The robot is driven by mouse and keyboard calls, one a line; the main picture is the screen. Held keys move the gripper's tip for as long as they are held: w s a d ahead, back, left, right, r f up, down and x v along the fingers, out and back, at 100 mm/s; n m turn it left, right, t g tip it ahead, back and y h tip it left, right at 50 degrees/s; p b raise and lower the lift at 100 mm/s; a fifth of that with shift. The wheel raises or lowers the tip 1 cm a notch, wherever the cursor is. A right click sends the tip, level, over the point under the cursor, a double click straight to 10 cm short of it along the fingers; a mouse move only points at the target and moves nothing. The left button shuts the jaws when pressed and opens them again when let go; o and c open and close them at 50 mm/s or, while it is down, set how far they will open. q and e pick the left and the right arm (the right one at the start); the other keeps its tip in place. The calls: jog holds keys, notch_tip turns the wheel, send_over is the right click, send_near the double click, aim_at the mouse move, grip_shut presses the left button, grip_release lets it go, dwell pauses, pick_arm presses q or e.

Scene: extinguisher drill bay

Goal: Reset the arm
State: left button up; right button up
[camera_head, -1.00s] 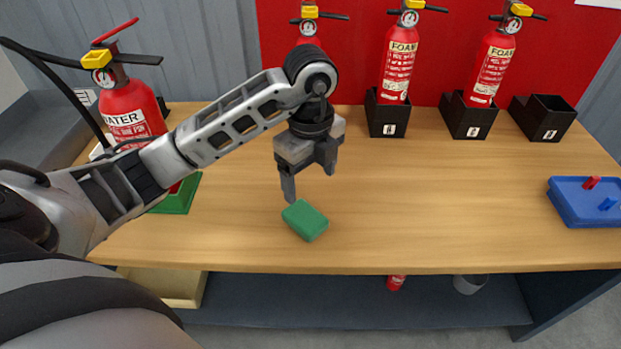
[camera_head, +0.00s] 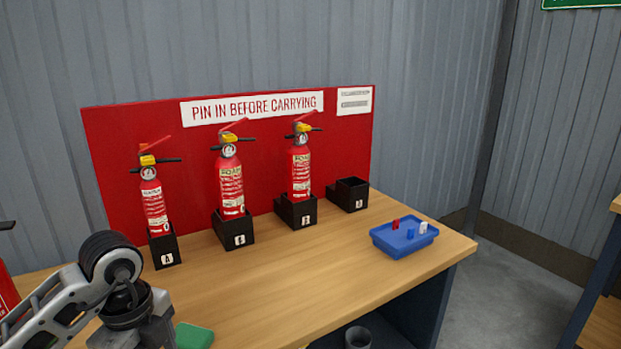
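My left arm comes in at the lower left of the head view, over the wooden bench (camera_head: 300,285). Its wrist shows, but the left gripper's fingers are cut off by the bottom edge, so its opening does not show. A green block (camera_head: 193,336) lies on the bench just right of the wrist, partly cut off by the frame. My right arm and gripper are not in view.
Three red extinguishers (camera_head: 154,207), (camera_head: 231,188), (camera_head: 300,173) stand in black holders against a red board (camera_head: 110,150). A fourth holder (camera_head: 348,195) is empty. A blue tray (camera_head: 400,250) with small red, blue and white pieces sits at the right end. The bench middle is clear.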

pick_arm(q)
jog(key=s+d+f+m+g+h, duration=0.1)
jog(key=s+d+m+h, duration=0.2)
jog(key=d+h, duration=0.35)
jog(key=s+d+f+m+g+h, duration=0.1)
jog(key=s+d+m+h, duration=0.15)
jog(key=d, duration=0.65)
jog(key=d+r+n+t+h, duration=0.3)
jog(key=d+r+t+h, duration=0.3)
jog(key=r+h, duration=0.4)
jog(key=w+a+f+n+t+y, duration=0.4)
jog(key=a+f+n+t+y, duration=0.5)
jog(key=n+t, duration=0.65)
jog(key=s+a+f+n+g+y, duration=0.1)
jog(key=s+f+n+g+y, duration=0.1)
jog(key=f, duration=0.5)
jog(key=s+a+f+n+g+y, duration=0.1)
jog(key=s+f+n+g+y, duration=0.2)
jog(key=s+f+g, duration=0.4)
jog(key=shift+s+a+f+y, duration=0.3)
jog(key=shift+f+y, duration=0.2)
jog(key=shift+y, duration=0.4)
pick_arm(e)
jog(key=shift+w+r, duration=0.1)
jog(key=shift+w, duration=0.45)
